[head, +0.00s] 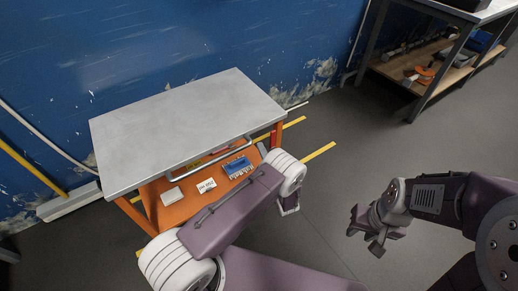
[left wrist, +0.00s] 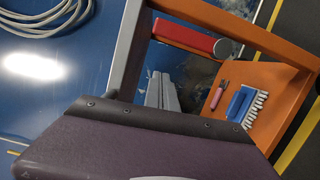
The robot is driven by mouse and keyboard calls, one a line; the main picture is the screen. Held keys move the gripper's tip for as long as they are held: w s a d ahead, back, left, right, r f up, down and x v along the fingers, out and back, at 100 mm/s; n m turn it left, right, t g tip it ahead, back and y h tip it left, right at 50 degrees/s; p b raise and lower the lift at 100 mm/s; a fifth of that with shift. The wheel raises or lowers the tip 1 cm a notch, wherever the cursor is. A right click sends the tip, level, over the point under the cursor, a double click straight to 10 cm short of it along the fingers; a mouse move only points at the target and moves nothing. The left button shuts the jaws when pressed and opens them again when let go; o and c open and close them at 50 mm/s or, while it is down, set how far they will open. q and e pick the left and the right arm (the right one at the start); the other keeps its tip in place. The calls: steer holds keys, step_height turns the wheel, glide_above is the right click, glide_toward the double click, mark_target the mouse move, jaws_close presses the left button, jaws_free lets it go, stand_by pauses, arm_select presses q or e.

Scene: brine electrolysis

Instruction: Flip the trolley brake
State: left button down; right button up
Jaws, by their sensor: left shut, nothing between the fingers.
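The trolley (head: 185,120) has a grey metal top and an orange frame with a lower shelf. A red bar with a round grey end (left wrist: 188,38) shows on the trolley in the left wrist view; it looks like the brake lever, but I cannot be sure. A small red part (head: 273,138) shows by the right leg in the head view. My left gripper (head: 289,209) is shut and empty, low beside the trolley's right end; its grey fingers (left wrist: 161,88) show in the left wrist view, apart from the red bar. My right gripper (head: 364,240) is open and empty above the floor.
A blue wall stands behind the trolley. A workbench (head: 430,85) is at the upper right. Floor to the right is clear.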

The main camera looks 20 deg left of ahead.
arm_select(q)
steer(key=p+v, duration=0.2)
steer(key=v, duration=0.7)
steer(key=shift+d, duration=0.4)
steer(key=shift+a+r, duration=0.1)
steer(key=shift+a, duration=0.05)
